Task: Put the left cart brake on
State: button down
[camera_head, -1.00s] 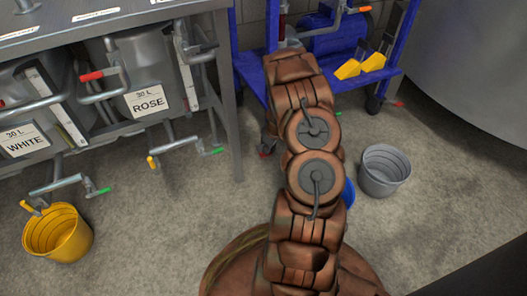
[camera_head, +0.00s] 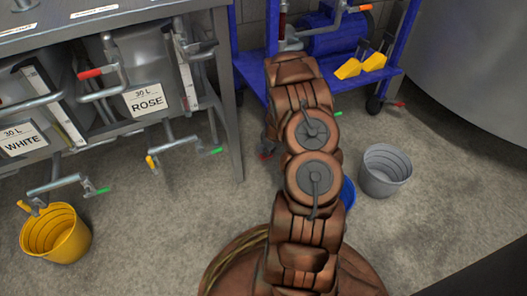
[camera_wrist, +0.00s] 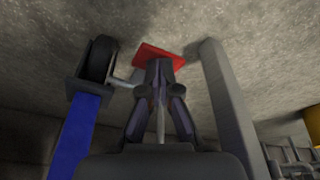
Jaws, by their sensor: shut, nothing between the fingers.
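The blue cart (camera_head: 251,75) stands at the back, partly behind my arm. Its left brake is a red pedal (camera_wrist: 157,54) by a dark caster wheel (camera_wrist: 99,59) in the wrist view. In the head view a small bit of the red pedal (camera_head: 265,155) shows just left of my arm. My gripper (camera_wrist: 159,66) is shut and empty. Its fingertips overlap the near edge of the red pedal in the wrist view; I cannot tell whether they touch it. In the head view my arm hides the gripper.
A steel bench leg (camera_head: 228,110) stands left of the cart; a grey post (camera_wrist: 225,95) is close right of the gripper. A grey bucket (camera_head: 384,172), a partly hidden blue bucket (camera_head: 348,193) and a yellow bucket (camera_head: 55,235) stand on the floor. A large tank (camera_head: 470,70) is at right.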

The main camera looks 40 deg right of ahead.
jog(key=shift+f+b, duration=0.45)
jog(key=shift+f, duration=0.5)
jog(key=shift+r+p, duration=0.95)
jog(key=shift+r, duration=2.1)
jog(key=shift+s, duration=0.15)
